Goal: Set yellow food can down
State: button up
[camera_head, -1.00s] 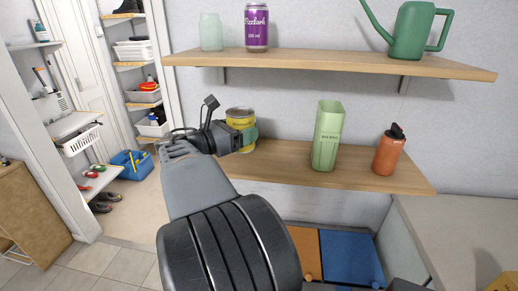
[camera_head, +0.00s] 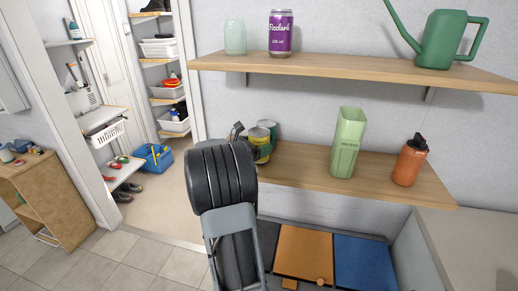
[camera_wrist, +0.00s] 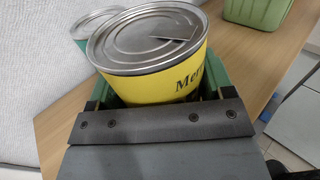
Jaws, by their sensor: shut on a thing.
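The yellow food can (camera_head: 260,146) is at the left end of the lower wooden shelf (camera_head: 290,165), partly hidden behind my arm in the head view. In the wrist view the yellow can (camera_wrist: 180,84) stands between my green gripper fingers, with its silver pull-tab lid facing the camera. My gripper (camera_wrist: 160,95) is shut on it. I cannot tell whether its base touches the shelf.
A second can (camera_head: 269,127) stands close behind the yellow can. A green carton (camera_head: 347,145) and an orange bottle (camera_head: 410,162) stand farther right. The upper shelf (camera_head: 350,69) holds a glass jar, a purple can and a green watering can.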

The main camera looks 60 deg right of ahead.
jog(key=shift+f, duration=0.7)
jog(key=shift+f, duration=0.2)
jog(key=o, duration=1.2)
jog(key=shift+r, duration=0.15)
jog(key=b+v, duration=0.2)
jog(key=v, duration=1)
jog(key=s+a+f+m+t+y, duration=0.2)
jog(key=a+m+t+y, duration=0.2)
jog(key=a, duration=0.7)
jog(key=s+a+f+m+t+y, duration=0.2)
jog(key=a+y, duration=0.5)
jog(key=a, duration=0.4)
jog(key=s+a+f+m+t+y, duration=0.2)
jog(key=a+m+t+y, duration=0.3)
jog(key=a, duration=0.6)
jog(key=shift+f+m+t, duration=0.3)
jog(key=shift+f+m, duration=0.5)
jog(key=shift+m, duration=0.3)
